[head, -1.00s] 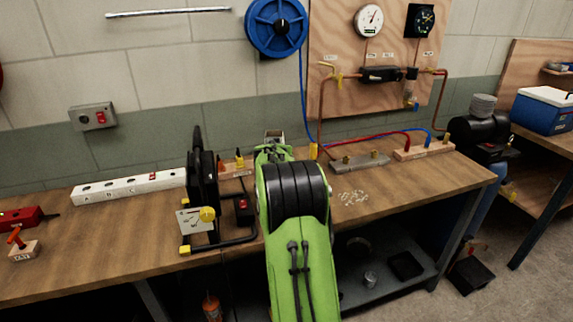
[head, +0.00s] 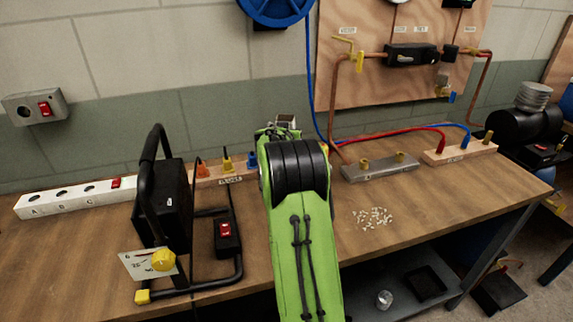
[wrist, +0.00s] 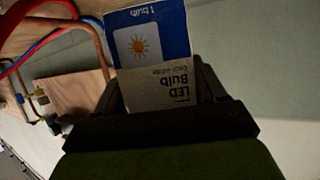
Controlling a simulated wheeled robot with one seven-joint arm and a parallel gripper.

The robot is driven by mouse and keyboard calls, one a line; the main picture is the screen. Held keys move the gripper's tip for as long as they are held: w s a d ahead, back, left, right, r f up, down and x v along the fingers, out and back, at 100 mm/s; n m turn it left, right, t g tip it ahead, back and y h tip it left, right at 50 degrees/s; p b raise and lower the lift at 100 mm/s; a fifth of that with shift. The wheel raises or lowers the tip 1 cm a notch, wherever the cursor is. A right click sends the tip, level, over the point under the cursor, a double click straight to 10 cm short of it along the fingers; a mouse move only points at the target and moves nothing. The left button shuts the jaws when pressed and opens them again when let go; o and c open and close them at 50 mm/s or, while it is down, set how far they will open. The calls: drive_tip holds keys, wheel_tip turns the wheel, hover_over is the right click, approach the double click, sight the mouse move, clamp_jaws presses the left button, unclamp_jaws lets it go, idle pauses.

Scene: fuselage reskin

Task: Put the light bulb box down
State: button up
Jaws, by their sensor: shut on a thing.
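The light bulb box (wrist: 155,45) is blue and white with a sun picture and the words "LED Bulb", which appear upside down in the wrist view. My gripper (wrist: 158,85) is shut on the box, with a dark finger on each side of it. In the head view my green arm reaches over the workbench (head: 420,215) and hides most of the gripper. A small pale part of the box (head: 285,119) shows just past the arm's end, near the wall. I cannot tell whether the box touches the bench.
A black work lamp on a frame (head: 163,205) stands left of my arm. A white power strip (head: 75,197) lies at the far left. Right are a grey manifold (head: 380,168), small white bits (head: 373,217) and a wooden block with hose fittings (head: 460,150).

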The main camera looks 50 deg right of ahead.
wheel_tip(320, 180, down, 8)
drive_tip(key=shift+r+b, duration=0.1)
drive_tip(key=shift+b, duration=0.85)
drive_tip(key=o, duration=1)
drive_tip(key=shift+o, duration=0.2)
